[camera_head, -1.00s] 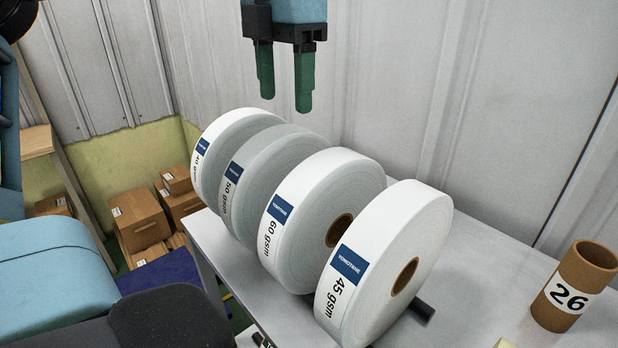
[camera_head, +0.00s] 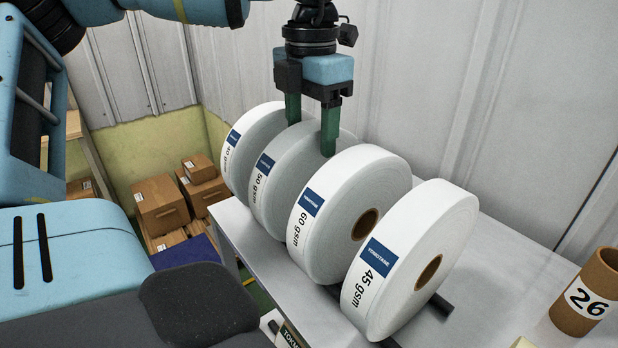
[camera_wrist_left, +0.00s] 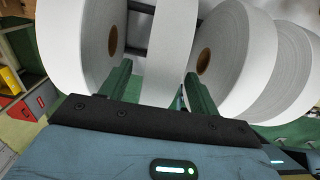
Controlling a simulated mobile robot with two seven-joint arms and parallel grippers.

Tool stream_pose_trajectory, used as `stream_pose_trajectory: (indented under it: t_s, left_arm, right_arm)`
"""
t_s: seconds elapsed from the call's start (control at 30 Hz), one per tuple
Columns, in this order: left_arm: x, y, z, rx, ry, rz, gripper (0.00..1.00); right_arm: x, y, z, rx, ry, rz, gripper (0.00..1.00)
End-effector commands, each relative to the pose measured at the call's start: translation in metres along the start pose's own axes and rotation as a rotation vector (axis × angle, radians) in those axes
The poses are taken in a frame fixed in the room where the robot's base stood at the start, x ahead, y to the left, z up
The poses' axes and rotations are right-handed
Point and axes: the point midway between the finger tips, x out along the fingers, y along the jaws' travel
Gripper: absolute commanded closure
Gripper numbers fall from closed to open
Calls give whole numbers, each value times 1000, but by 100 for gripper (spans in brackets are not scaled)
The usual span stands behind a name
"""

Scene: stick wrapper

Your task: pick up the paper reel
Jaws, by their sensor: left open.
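Several white paper reels stand on edge in a row, labelled 40 gsm (camera_head: 240,140), 50 gsm (camera_head: 280,165), 60 gsm (camera_head: 335,205) and 45 gsm (camera_head: 405,250). My left gripper (camera_head: 311,138) is open and points down at the top of the 50 gsm reel. One finger is at its far side, partly hidden behind its rim; the other is between it and the 60 gsm reel. In the left wrist view, a reel (camera_wrist_left: 162,45) lies between the two open fingers (camera_wrist_left: 158,90). The gripper is not closed on it. My right gripper is not in view.
The reels stand on a grey table (camera_head: 500,270) close to a corrugated wall (camera_head: 430,70). A brown cardboard tube (camera_head: 590,290) marked 26 stands at the right. Cardboard boxes (camera_head: 160,205) are at the left. Neighbouring reels leave narrow gaps around the fingers.

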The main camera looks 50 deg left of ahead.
Motion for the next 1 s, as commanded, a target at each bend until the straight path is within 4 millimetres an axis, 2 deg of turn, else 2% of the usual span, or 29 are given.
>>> stream_pose_trajectory:
  t_s: [0.1,0.33,0.8,1.0]
  left_arm:
    - [8,0,0,1,1,-1,38]
    - [10,0,0,0,0,-1,38]
    - [9,0,0,0,0,0,98]
    - [9,0,0,1,0,0,100]
  right_arm:
    - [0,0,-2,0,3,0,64]
    - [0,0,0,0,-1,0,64]
    - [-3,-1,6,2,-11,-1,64]
    - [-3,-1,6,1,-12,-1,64]
